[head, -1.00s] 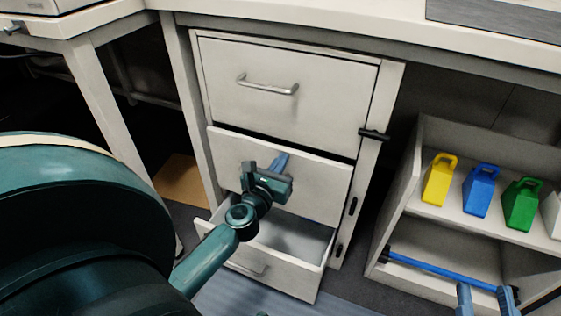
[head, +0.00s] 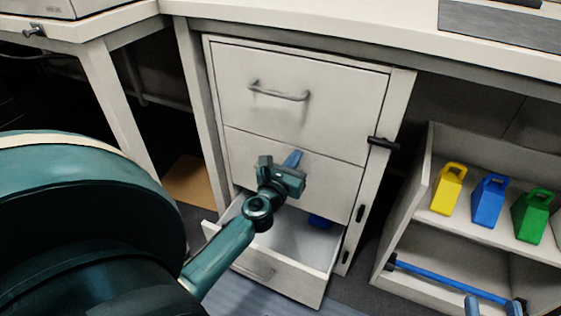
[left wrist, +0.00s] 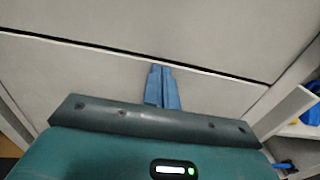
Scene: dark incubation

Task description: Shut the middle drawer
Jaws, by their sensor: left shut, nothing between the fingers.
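The middle drawer (head: 325,184) sits in the white cabinet with its front about flush with the top drawer (head: 310,97). Only a thin dark seam shows between them. In the left wrist view the middle drawer's front (left wrist: 220,92) fills the space before my gripper. My left gripper (head: 293,158) is shut and empty, its blue fingertips at or very near that front. They also show in the left wrist view (left wrist: 162,86). The middle drawer's handle is not visible, probably behind my gripper. My right gripper (head: 495,306) shows only in part at the bottom right edge.
The bottom drawer (head: 262,266) stands open below my left arm, with a blue object (head: 319,221) inside. A shelf (head: 421,194) at right holds yellow, blue and green containers. A black latch (head: 384,142) is on the cabinet's right post. The countertop (head: 350,42) overhangs above.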

